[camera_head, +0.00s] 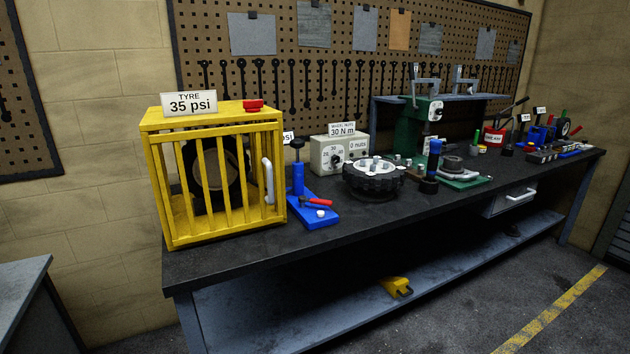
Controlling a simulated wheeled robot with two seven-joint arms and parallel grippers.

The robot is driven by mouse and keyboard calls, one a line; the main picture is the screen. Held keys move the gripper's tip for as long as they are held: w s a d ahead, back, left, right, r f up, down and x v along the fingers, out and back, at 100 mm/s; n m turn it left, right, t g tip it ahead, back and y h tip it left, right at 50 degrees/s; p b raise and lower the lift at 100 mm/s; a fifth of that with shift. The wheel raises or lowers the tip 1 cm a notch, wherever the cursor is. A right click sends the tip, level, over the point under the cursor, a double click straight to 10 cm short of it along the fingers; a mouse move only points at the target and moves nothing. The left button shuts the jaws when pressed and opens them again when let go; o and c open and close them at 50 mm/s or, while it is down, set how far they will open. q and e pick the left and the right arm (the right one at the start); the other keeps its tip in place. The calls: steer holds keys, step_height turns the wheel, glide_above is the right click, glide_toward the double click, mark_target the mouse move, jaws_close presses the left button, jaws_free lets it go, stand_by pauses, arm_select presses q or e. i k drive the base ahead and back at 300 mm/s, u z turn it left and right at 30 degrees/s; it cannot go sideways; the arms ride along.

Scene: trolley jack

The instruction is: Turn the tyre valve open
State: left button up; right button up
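A dark tyre (201,178) stands inside a yellow barred cage (212,119) at the left end of the workbench. A sign (190,103) on the cage top reads "TYRE 35 psi". A small red part (253,105) sits on the cage top, near its right side. A blue device (298,181) with a black knob on top and a red lever (317,202) stands just right of the cage. I cannot tell which part is the tyre valve. Neither of my grippers is in view.
A grey torque box (337,154) and a studded black wheel (373,182) stand further right on the dark workbench (250,257). Beyond are a green press (407,134) and several small tools. A yellow object (394,286) lies on the lower shelf. The bench's front strip is clear.

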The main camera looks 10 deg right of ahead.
mark_target(302, 199)
steer(key=i, duration=0.85)
steer(key=z, duration=2.65)
steer(key=i, duration=2.05)
steer(key=u, duration=2.95)
steer(key=k, duration=0.2)
steer(key=z, duration=0.3)
